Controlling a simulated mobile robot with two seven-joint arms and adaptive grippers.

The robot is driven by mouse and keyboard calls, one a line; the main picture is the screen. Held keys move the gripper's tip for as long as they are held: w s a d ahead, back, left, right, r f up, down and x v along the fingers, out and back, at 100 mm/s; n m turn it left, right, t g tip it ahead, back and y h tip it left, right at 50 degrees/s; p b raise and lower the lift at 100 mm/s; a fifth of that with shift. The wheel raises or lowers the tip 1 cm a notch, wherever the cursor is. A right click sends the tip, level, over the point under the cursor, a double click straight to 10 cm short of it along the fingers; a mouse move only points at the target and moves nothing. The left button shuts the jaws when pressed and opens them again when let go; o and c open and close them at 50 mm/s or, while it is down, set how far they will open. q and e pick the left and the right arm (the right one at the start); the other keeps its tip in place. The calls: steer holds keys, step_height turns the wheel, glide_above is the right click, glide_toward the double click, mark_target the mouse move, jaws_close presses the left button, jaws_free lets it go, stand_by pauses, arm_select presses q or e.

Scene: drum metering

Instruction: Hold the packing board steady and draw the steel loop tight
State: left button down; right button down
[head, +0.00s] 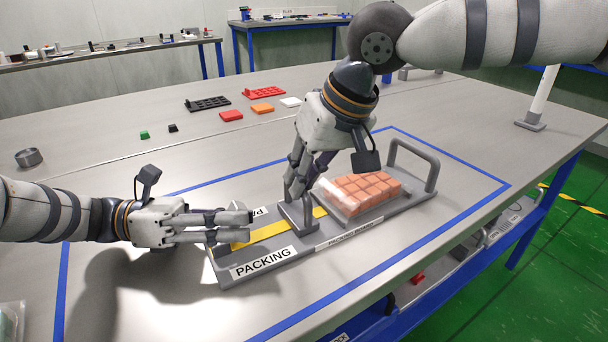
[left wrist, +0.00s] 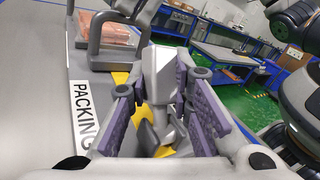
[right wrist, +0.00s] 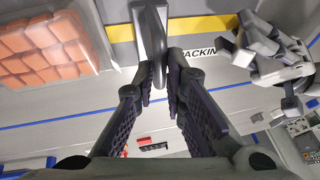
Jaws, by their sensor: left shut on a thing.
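The grey packing board (head: 300,262) lies on the table, with a PACKING label and a yellow strip across it. My left gripper (head: 250,226) is at its left end, shut on the board's end handle; the left wrist view shows this grey handle (left wrist: 162,75) between the fingers. The steel loop (head: 298,214) stands upright near the board's middle and also shows in the right wrist view (right wrist: 151,35). My right gripper (head: 290,192) points down at the loop's top. Its fingertips are close together beside the loop; whether they grip it is unclear.
A clear-wrapped pack of orange blocks (head: 358,192) sits on the board, left of another upright handle (head: 415,155). Blue tape (head: 450,158) frames the work area.

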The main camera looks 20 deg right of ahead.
steer(key=a, duration=0.3)
steer(key=s+a, duration=0.1)
steer(key=a, duration=0.2)
steer(key=shift+s, duration=0.2)
steer(key=c, duration=1.7)
jaws_free()
steer(key=shift+o, duration=0.2)
steer(key=shift+d, duration=0.15)
